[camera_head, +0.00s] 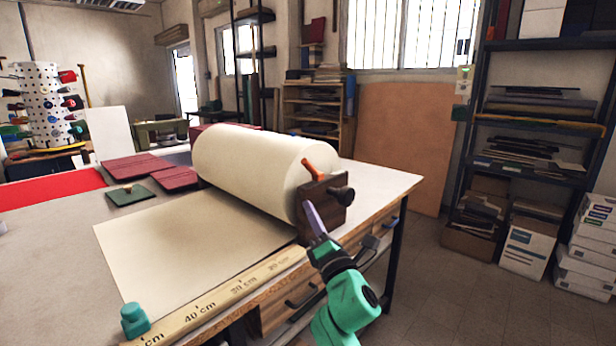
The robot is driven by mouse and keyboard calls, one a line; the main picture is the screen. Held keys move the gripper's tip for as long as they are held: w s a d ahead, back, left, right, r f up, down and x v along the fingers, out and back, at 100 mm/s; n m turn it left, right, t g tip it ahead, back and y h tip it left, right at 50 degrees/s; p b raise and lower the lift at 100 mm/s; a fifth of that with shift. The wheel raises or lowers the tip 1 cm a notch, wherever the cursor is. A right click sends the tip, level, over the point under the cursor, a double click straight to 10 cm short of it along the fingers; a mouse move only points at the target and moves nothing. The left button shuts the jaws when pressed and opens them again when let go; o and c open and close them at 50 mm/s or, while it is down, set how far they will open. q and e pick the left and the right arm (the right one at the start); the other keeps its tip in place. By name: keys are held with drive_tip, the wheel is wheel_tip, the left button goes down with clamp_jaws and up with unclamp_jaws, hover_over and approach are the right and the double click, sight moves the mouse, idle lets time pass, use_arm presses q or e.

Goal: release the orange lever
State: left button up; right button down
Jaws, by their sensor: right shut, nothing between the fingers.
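The orange lever (313,170) sticks up and to the left from a dark brown wooden block (326,204) at the right end of a large cream roll (250,168). A black knob (342,194) is on the block's right face. My right gripper (313,216) is shut and empty, its purple-grey fingers pointing up close to the block's lower left side, below the lever. I cannot tell whether the fingertips touch the block. The fingers are apart from the lever. My left gripper is not in view.
A cream sheet (180,245) lies flat from the roll over the table. A wooden ruler (225,296) runs along the front edge, with a teal weight (134,320) at its left end. Dark red covers (138,168) and a green cover (129,195) lie at the left.

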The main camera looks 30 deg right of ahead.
sight(311, 169)
drive_tip(key=w+d+r+p, duration=0.3)
drive_tip(key=w+r, duration=0.2)
drive_tip(key=w, duration=0.2)
drive_tip(key=shift+w, duration=0.1)
drive_tip(key=shift+r+m+p, duration=0.3)
drive_tip(key=shift+m+p, duration=0.05)
drive_tip(key=shift+m, duration=0.15)
